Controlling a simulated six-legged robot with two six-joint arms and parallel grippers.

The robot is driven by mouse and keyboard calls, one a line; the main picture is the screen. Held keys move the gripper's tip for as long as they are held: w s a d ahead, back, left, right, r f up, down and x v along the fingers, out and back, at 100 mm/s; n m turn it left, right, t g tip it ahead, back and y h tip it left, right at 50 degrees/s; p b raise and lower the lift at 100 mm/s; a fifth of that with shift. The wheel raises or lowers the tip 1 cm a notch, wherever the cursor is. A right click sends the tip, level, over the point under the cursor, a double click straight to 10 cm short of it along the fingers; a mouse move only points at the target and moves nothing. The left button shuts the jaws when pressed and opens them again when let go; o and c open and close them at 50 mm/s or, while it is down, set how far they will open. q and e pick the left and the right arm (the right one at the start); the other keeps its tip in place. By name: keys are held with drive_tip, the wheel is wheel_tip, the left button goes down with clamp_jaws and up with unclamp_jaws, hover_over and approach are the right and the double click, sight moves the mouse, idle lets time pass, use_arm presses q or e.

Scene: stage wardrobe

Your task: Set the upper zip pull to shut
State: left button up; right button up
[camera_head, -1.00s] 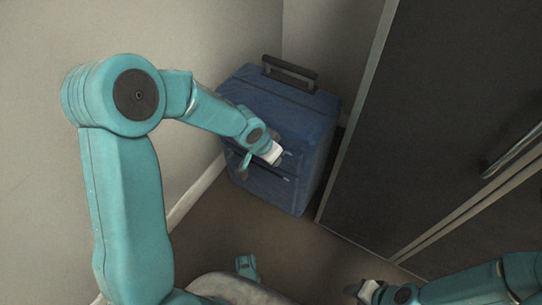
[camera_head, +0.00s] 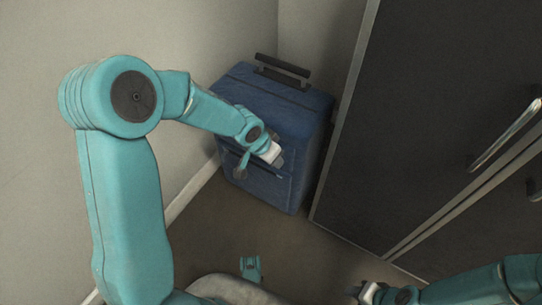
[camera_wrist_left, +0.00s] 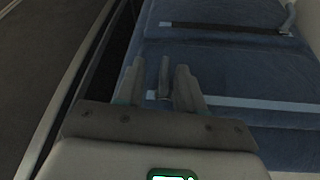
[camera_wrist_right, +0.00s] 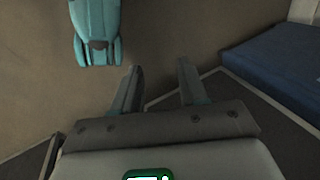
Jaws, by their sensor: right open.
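A blue suitcase (camera_head: 305,150) stands upright in the corner. My left gripper (camera_head: 278,158) is at the upper part of its front and covers part of it. In the left wrist view, my left gripper (camera_wrist_left: 160,78) has its fingers apart, with a narrow grey zip pull (camera_wrist_left: 164,76) between them. No clear contact shows. This pull is at the left end of a pale zip strip (camera_wrist_left: 250,104). A second pull (camera_wrist_left: 289,18) is at the right end of a dark strip (camera_wrist_left: 225,28). My right gripper (camera_wrist_right: 158,85) is open and empty, far from the suitcase.
A dark cabinet (camera_head: 420,120) with metal handles (camera_head: 505,135) stands close to the right of the suitcase, leaving a narrow gap. A pale wall (camera_head: 210,45) is close on the left.

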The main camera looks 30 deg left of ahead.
use_arm(q)
drive_tip(key=shift+a, duration=0.1)
use_arm(e)
drive_tip(key=shift+a, duration=0.1)
use_arm(q)
drive_tip(key=shift+s+r+p, duration=0.1)
drive_tip(key=shift+r+p, duration=0.2)
drive_tip(key=shift+r, duration=0.1)
drive_tip(key=p+v, duration=0.7)
drive_tip(key=v, duration=0.8)
drive_tip(key=shift+s+r, duration=0.15)
use_arm(e)
wheel_tip(320, 180, up, 7)
drive_tip(key=s+a, duration=0.1)
drive_tip(key=shift+s+a+n+g, duration=0.15)
drive_tip(key=shift+s+n+g, duration=0.05)
drive_tip(key=shift+n+g, duration=0.1)
use_arm(q)
drive_tip(key=shift+a, duration=0.15)
